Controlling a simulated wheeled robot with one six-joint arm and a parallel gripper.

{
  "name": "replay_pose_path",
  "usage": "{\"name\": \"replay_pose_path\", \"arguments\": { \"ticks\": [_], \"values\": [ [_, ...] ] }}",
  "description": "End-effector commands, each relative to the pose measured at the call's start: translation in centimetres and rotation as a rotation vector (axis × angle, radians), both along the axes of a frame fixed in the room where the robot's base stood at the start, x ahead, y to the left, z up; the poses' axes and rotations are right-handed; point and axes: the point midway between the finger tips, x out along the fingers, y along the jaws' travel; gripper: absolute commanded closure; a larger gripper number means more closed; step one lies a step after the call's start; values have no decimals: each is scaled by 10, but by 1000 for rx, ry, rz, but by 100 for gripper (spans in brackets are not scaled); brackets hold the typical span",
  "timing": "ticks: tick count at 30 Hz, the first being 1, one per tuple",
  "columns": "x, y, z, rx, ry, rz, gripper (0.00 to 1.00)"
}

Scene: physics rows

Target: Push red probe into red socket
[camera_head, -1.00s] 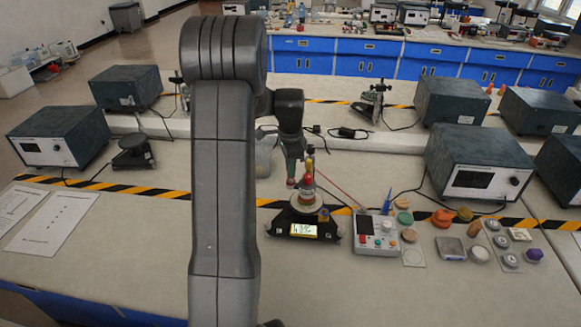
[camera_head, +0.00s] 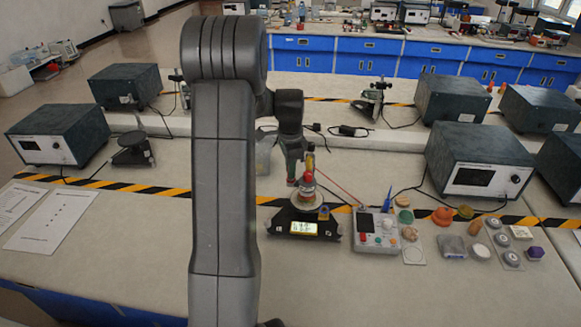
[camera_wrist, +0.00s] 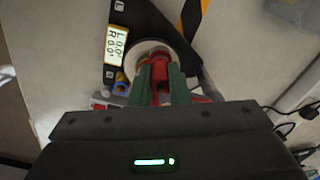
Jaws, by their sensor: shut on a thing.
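My gripper (camera_head: 300,170) points down over the black stand with a lit display (camera_head: 303,229). In the wrist view its green fingers (camera_wrist: 160,70) are shut on the red probe (camera_wrist: 161,62), which also shows in the head view (camera_head: 308,178). The probe is above or against a pale round part (camera_head: 306,198) on the stand; I cannot tell whether its tip is in anything. The red socket cannot be made out; the fingers and probe cover that area. The stand's display (camera_wrist: 116,45) reads L 0.0, R 0.0 in the wrist view.
A grey control box (camera_head: 377,240) with coloured buttons stands right of the stand, and a thin red line runs toward it. Several small coloured pieces and pads lie farther right. Large dark instruments (camera_head: 480,160) stand behind. The front of the table is clear.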

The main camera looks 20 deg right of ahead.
Motion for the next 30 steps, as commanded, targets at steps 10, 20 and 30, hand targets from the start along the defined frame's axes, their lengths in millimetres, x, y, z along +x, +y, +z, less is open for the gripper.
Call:
{"name": "replay_pose_path", "arguments": {
  "ticks": [10,20,30],
  "values": [
    [0,0,-5,0,0,0,100],
    [0,0,-7,0,0,0,75],
    [0,0,-7,0,0,0,49]
  ]
}}
